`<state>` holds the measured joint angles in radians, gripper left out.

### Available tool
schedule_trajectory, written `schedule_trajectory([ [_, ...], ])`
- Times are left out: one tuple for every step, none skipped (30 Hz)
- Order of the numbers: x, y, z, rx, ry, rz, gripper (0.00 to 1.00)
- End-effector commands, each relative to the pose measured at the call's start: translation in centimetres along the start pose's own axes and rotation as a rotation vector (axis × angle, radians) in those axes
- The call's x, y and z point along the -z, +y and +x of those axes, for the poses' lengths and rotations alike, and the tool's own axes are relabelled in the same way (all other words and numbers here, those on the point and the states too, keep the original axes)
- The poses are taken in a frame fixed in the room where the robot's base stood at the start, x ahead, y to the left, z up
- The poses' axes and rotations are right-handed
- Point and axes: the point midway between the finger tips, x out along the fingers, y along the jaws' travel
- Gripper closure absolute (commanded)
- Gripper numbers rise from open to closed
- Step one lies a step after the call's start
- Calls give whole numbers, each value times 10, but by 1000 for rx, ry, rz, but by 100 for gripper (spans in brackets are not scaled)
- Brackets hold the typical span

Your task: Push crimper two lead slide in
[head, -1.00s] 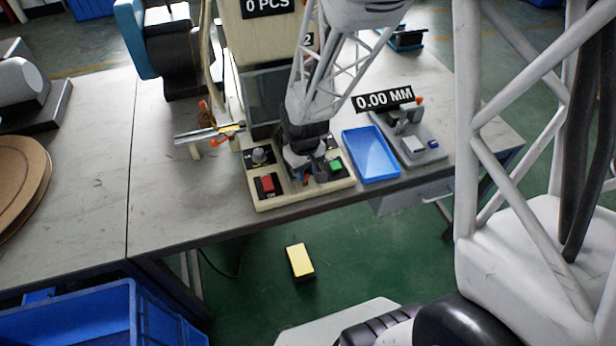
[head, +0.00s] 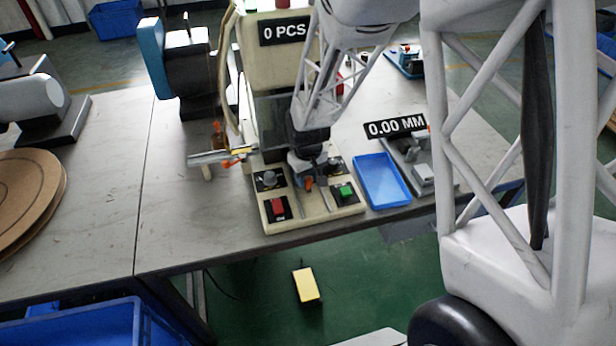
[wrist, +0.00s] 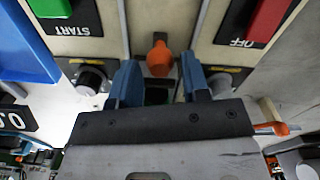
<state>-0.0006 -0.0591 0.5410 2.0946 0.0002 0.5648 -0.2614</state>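The crimper (head: 276,80) is a cream bench machine with a "0 PCS" sign. Its front base carries a red button (head: 277,206), a green button (head: 346,192) and a slot between them. An orange knob (head: 309,182) stands at that slot, apparently the handle of the lead slide. In the wrist view the orange knob (wrist: 160,58) lies just beyond my fingertips, centred between them. My gripper (wrist: 160,78) has two blue fingers spread apart, with nothing between them. It is low over the crimper's base, on the machine side of the knob. Whether a finger touches the knob cannot be told.
A blue tray (head: 381,182) sits right of the crimper, beside a gauge with a "0.00 MM" sign (head: 395,126). The left table top (head: 100,190) is mostly clear. A yellow pedal (head: 306,285) is on the floor.

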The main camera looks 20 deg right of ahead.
Motion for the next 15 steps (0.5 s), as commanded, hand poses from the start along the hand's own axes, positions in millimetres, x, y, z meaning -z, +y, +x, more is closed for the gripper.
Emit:
schedule_trajectory([
  [2,1,-1,-1,4,0,48],
  [2,1,-1,-1,4,0,48],
  [2,1,-1,-1,4,0,48],
  [2,1,-1,-1,4,0,48],
  [2,1,-1,-1,4,0,48],
  [2,1,-1,-1,4,0,48],
  [2,1,-1,-1,4,0,48],
  [2,1,-1,-1,4,0,48],
  [2,1,-2,-1,4,0,48],
  [2,1,-2,-1,4,0,48],
  [2,1,-3,-2,4,0,48],
  [2,1,-4,-2,4,0,48],
  [2,1,-5,-2,4,0,48],
  [2,1,-7,-2,4,0,48],
  [2,1,-9,-2,5,0,48],
])
